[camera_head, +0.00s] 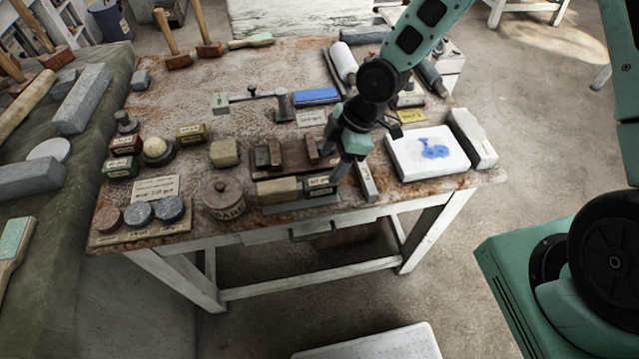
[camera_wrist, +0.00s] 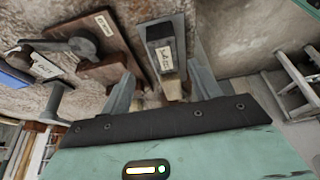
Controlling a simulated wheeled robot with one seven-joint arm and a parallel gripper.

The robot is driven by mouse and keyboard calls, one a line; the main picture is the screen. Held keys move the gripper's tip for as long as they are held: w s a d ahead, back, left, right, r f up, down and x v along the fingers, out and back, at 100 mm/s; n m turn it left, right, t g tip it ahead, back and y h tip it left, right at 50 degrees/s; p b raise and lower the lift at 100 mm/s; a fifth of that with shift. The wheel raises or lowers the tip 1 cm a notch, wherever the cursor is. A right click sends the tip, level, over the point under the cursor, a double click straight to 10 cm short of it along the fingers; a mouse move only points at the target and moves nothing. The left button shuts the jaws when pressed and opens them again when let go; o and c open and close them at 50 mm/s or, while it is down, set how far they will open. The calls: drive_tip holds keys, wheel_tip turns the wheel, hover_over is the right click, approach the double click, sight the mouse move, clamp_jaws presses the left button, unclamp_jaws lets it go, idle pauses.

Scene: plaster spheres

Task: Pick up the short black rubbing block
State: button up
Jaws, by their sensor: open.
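The short black rubbing block (camera_head: 318,186) has a pale label and sits on a grey slab (camera_head: 300,207) near the table's front edge, beside a tan block (camera_head: 278,191). My gripper (camera_head: 341,172) is just above its right end in the head view, pointing down, and partly covers it. In the wrist view the black block (camera_wrist: 161,53) lies between the two spread fingers of my gripper (camera_wrist: 164,82), with the tan block (camera_wrist: 172,88) closer to the palm. The fingers are open, and I see no grip on the block. I cannot tell whether a finger touches it.
A brown wooden rack (camera_head: 290,160) stands just behind the blocks. A lidded round pot (camera_head: 224,198) is to the left, and a grey bar (camera_head: 367,182) is close on the right. A white slab with a blue stain (camera_head: 425,168) lies farther right.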

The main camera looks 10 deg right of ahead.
sight(319, 181)
drive_tip(key=shift+x, duration=0.85)
drive_tip(key=f, duration=0.1)
drive_tip(key=a+f+p, duration=0.1)
drive_tip(key=s+a+f+p, duration=0.1)
drive_tip(key=shift+f, duration=0.3)
drive_tip(key=shift+w+a+f, duration=0.1)
drive_tip(key=shift+a+f, duration=0.1)
drive_tip(key=shift+f, duration=0.45)
drive_tip(key=c, duration=1.2)
wheel_tip(319, 181, up, 10)
drive_tip(key=shift+r+b, duration=0.1)
drive_tip(key=shift+b, duration=0.8)
